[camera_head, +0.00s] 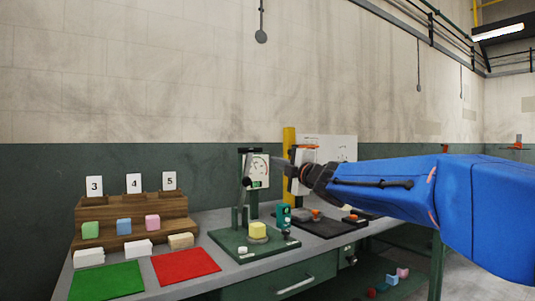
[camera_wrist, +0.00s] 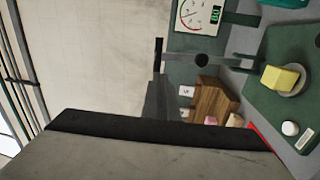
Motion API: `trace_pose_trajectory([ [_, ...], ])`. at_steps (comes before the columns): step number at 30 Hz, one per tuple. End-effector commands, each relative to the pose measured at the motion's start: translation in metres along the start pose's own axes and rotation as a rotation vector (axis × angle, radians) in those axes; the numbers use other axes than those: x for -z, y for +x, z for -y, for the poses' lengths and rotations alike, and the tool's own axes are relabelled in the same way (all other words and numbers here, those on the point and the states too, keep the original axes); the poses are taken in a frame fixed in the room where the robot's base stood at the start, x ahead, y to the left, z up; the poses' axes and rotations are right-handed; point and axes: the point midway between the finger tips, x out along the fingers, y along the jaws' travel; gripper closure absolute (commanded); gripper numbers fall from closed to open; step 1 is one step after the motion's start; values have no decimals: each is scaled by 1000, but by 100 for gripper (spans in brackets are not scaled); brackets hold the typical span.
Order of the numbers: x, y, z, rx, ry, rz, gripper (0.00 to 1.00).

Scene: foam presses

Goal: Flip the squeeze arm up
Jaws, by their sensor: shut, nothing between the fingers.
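The foam press stands on a green base (camera_head: 228,245) on the bench. A yellow foam block (camera_head: 258,230) sits on its round plate and also shows in the wrist view (camera_wrist: 279,78). The squeeze arm (camera_head: 243,166) appears raised, rising from a dark round joint to a black bar near the top, beside the dial gauge (camera_head: 259,166). In the wrist view, which is turned sideways, the black bar (camera_wrist: 158,55) is near the gauge. My gripper (camera_head: 292,172) is shut and empty, right of the gauge. Whether it touches the press is hidden.
A wooden stepped rack (camera_head: 130,232) with numbered cards and foam blocks stands at left. A green mat (camera_head: 106,281) and red mat (camera_head: 186,265) lie in front. A teal device (camera_head: 284,217) and dark tray (camera_head: 330,227) are right of the press. A yellow post (camera_head: 289,141) stands behind.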

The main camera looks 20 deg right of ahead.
Motion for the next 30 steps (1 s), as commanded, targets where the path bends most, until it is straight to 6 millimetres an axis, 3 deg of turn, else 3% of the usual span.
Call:
trace_pose_trajectory([
  [8, 6, 21, -4, -13, -43, -43, 100],
  [30, 11, 134, -6, -14, -40, -41, 100],
])
